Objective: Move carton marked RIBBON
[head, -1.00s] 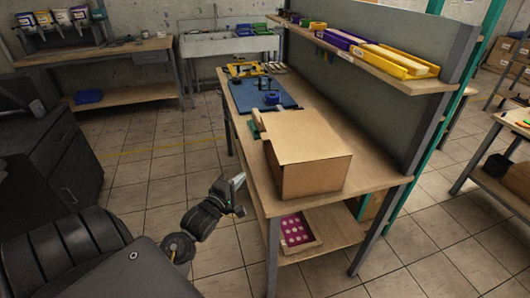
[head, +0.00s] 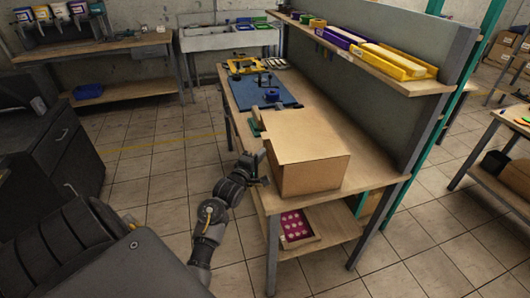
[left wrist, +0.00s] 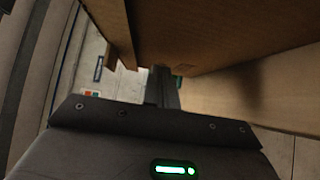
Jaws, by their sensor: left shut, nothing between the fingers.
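A brown cardboard carton (head: 310,172) stands on the near end of the wooden workbench (head: 340,120). I see no RIBBON marking on its visible faces. My left gripper (head: 262,160) is at the carton's left side, by the bench's left edge, and is shut with nothing held. Whether it touches the carton I cannot tell. In the left wrist view the carton's brown surface (left wrist: 225,35) fills the upper part, close in front of the gripper (left wrist: 162,78). My right gripper is in neither view.
A blue mat (head: 268,92) with small tools lies farther along the bench. A shelf (head: 370,55) with yellow and purple boxes runs above. The tiled floor left of the bench is clear.

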